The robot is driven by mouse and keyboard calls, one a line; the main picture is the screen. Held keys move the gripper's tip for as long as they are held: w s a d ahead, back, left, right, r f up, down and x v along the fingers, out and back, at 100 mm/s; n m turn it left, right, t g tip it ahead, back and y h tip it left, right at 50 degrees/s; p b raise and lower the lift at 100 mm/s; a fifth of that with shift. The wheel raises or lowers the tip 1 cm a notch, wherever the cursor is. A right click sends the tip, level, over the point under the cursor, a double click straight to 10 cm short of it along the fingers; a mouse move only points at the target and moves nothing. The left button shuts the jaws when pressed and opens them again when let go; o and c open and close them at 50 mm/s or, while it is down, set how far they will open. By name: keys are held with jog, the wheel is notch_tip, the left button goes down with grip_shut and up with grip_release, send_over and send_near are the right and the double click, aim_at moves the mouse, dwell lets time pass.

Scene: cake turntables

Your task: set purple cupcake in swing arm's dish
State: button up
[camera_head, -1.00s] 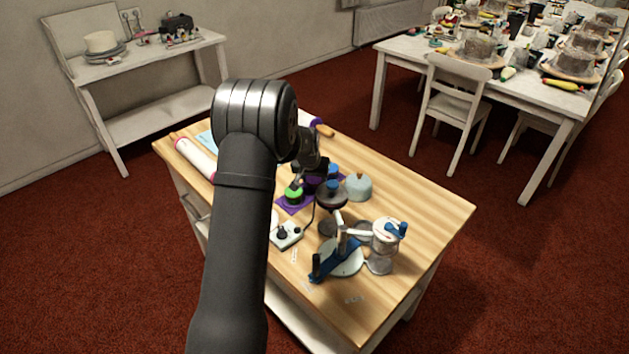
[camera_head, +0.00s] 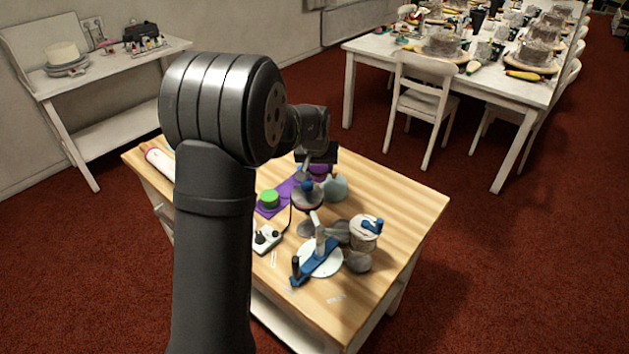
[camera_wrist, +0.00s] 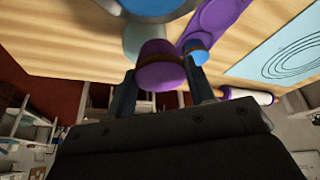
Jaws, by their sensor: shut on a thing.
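The purple cupcake (camera_wrist: 162,74) is between the two fingers of my gripper (camera_wrist: 162,88) in the wrist view. In the head view the purple cupcake (camera_head: 319,171) shows under my gripper (camera_head: 317,160), above the back part of the table, behind a dark round dish (camera_head: 307,201) on a stand with a blue piece on it. A device with a blue arm (camera_head: 312,264) on a white round base (camera_head: 325,258) stands nearer the front. I cannot tell for certain which part is the swing arm's dish.
A green cupcake (camera_head: 269,197) sits on a purple mat (camera_head: 268,211). A pale teal pot (camera_head: 336,190) is close to the right of my gripper. A white drum with a blue crank (camera_head: 364,236) and a control box (camera_head: 266,239) stand nearer the front. The table's right side is clear.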

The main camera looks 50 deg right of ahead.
jog(key=shift+a+r+n, duration=0.15)
jog(key=shift+a+n, duration=0.15)
jog(key=shift+n, duration=0.2)
jog(key=w+a+r+n+t+y, duration=0.25)
jog(key=w+a+n+y, duration=0.55)
jog(key=n, duration=0.8)
jog(key=n+g, duration=0.2)
jog(key=n, duration=0.4)
send_over(345, 229)
notch_tip(345, 229, down, 2)
jog(key=shift+h, duration=0.3)
notch_tip(345, 229, down, 10)
jog(key=shift+r, duration=0.1)
jog(key=shift+a, duration=0.1)
